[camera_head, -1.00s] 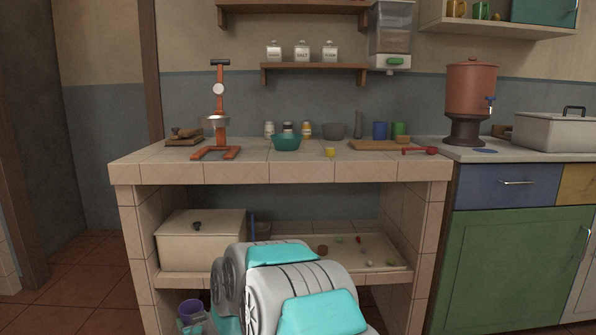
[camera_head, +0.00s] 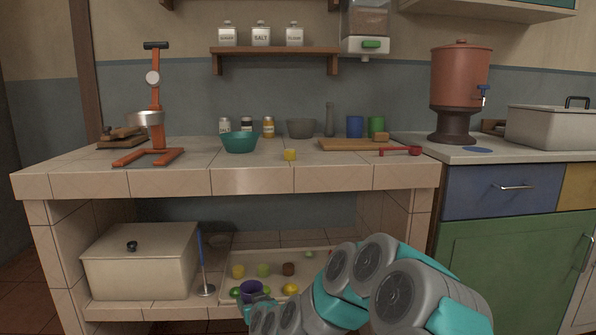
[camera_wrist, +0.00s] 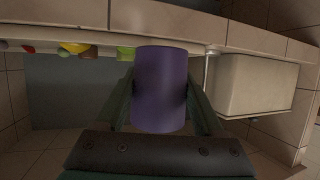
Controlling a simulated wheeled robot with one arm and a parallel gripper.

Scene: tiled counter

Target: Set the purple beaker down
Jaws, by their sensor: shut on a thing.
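The purple beaker (camera_head: 251,291) is in my gripper, low in front of the counter's lower shelf. In the wrist view the beaker (camera_wrist: 161,88) fills the middle, with a finger against each side of it. My gripper (camera_wrist: 161,100) is shut on the beaker. In the head view the gripper (camera_head: 252,298) is mostly hidden behind my arm and the beaker. The beaker overlaps the front of a shallow tray (camera_head: 325,265) in the head view; I cannot tell whether it touches anything beneath.
The tray on the lower shelf holds several small coloured items, such as a brown one (camera_head: 288,269). The tiled countertop (camera_head: 230,178) overhangs the shelf.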

